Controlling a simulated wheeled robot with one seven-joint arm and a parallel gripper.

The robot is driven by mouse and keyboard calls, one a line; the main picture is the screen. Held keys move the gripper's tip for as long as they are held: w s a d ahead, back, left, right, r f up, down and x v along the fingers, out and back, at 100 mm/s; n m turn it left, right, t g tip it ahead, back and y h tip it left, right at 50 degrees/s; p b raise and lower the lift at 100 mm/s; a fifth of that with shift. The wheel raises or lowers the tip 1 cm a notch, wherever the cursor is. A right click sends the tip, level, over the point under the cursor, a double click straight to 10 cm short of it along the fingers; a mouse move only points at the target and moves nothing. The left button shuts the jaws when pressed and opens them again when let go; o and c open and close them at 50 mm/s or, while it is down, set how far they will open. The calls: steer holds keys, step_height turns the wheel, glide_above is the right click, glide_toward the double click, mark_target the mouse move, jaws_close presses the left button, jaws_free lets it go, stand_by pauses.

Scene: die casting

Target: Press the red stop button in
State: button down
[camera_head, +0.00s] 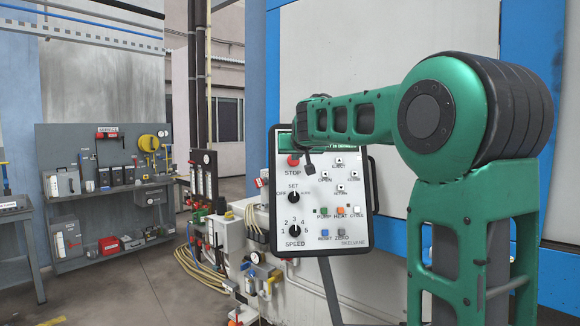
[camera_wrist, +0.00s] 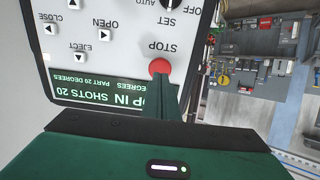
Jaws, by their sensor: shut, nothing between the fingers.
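The red stop button (camera_wrist: 159,66) is on the white control panel (camera_wrist: 105,30), which shows upside down in the wrist view beside the printed word STOP. My gripper (camera_wrist: 173,80) is shut and empty, and its green fingers reach to the button's edge in that view. They hide a small part of the button's rim. I cannot tell whether the fingertips touch it. In the head view the button (camera_head: 293,160) shows at the panel's upper left, above the word STOP, just below the end of my arm. Part of the panel's top is hidden behind the arm.
The panel also carries a SET knob (camera_head: 293,197), a SPEED knob (camera_head: 295,231), arrow buttons and small coloured buttons. A green display (camera_wrist: 110,93) is close to the stop button. Hoses and valves (camera_head: 205,180) stand left of the panel. A tool bench (camera_head: 105,190) is farther back.

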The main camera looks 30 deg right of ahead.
steer(key=shift+x, duration=1.75)
stand_by(0.3)
steer(key=v, duration=0.8)
stand_by(0.7)
